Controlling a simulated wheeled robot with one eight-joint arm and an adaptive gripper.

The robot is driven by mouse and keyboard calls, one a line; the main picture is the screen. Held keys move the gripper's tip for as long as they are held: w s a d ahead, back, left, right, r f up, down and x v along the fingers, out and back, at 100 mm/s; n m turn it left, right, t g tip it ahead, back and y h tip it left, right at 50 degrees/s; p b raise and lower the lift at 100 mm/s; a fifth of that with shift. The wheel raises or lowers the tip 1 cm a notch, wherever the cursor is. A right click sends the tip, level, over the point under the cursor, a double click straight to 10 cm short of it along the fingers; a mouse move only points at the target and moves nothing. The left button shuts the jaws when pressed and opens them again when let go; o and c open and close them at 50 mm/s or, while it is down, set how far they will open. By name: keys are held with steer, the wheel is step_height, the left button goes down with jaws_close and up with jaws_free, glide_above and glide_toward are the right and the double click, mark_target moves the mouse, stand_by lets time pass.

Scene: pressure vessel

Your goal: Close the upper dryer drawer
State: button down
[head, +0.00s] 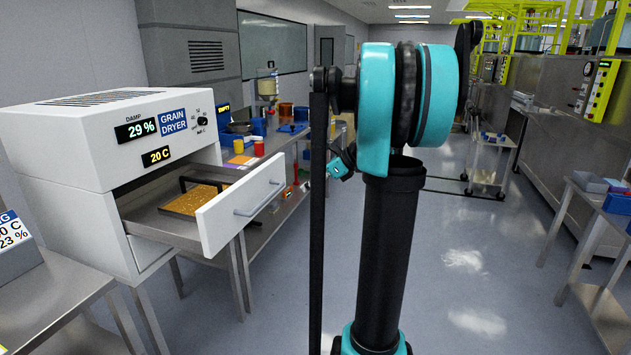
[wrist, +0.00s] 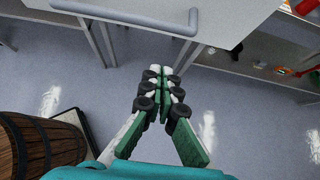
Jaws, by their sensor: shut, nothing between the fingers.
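The grain dryer (head: 110,150) is a white box with lit displays at the left of the head view. Its upper drawer (head: 240,215) is pulled out and holds a dark-framed tray of golden grain (head: 195,200). The drawer's grey bar handle (head: 260,200) is on its white front. In the wrist view the drawer front and its handle (wrist: 130,14) show at the top. My gripper (wrist: 160,72) is shut and empty, apart from the handle in the picture, with floor behind it. In the head view my arm hides the gripper's fingers.
A bench with colored containers (head: 262,130) stands behind the dryer. A wooden barrel (wrist: 35,145) is at the lower left of the wrist view. A metal side table (head: 600,215) stands at the right. The floor (head: 470,260) between is open.

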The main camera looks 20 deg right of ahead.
steer(key=w+a+f, duration=0.2)
steer(key=w+a, duration=0.2)
steer(key=a, duration=0.1)
steer(key=shift+a, duration=0.4)
steer(key=shift+w, duration=0.15)
steer(key=w+a, duration=0.6)
steer(key=a, duration=0.2)
steer(key=w+a, duration=0.6)
steer(key=a, duration=0.3)
steer(key=w+a, duration=0.6)
steer(key=a, duration=0.3)
steer(key=shift+w, duration=0.4)
steer(key=shift+w+a, duration=0.1)
steer(key=shift+a, duration=0.05)
steer(key=shift+r, duration=0.1)
